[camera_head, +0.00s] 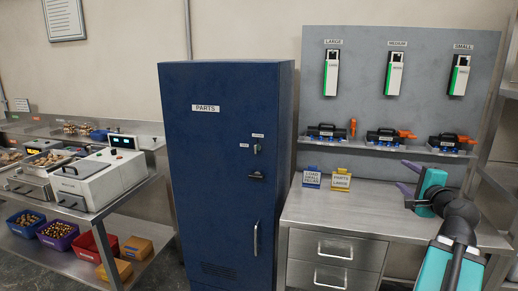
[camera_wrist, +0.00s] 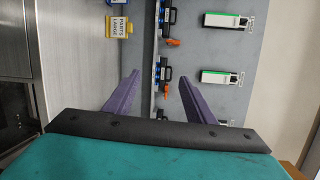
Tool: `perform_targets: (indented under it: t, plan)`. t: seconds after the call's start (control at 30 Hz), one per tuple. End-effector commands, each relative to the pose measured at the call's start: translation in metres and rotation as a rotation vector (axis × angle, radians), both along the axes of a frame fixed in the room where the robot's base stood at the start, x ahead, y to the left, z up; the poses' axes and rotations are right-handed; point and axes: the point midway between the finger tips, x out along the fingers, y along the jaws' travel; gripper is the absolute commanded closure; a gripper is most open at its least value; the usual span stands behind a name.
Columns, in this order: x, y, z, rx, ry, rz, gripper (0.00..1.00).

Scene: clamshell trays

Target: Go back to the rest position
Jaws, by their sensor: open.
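My gripper (camera_head: 409,182) is at the right of the head view, above the metal workbench (camera_head: 360,209) and in front of the shelf (camera_head: 385,149). Its two purple fingers stand apart with nothing between them. In the wrist view my gripper (camera_wrist: 153,100) is also open and empty. Beyond its fingertips the wrist view shows the wall panel and shelf turned sideways. My teal and black arm reaches in from the lower right of the head view.
A blue PARTS cabinet (camera_head: 225,165) stands left of the workbench. Black clamshell cases (camera_head: 326,132) with orange parts sit on the shelf. A blue tag (camera_head: 312,178) and a yellow tag (camera_head: 341,180) stand on the workbench.

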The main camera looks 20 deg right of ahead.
Motion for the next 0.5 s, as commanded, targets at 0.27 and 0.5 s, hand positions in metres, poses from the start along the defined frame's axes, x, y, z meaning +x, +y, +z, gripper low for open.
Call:
perform_targets:
  t: [0.27,0.5]
  plan:
    - [0.078,0.060,-0.089,0.090,0.084,0.138,0.50]
    - [0.127,0.122,-0.168,0.147,0.185,0.250,0.50]
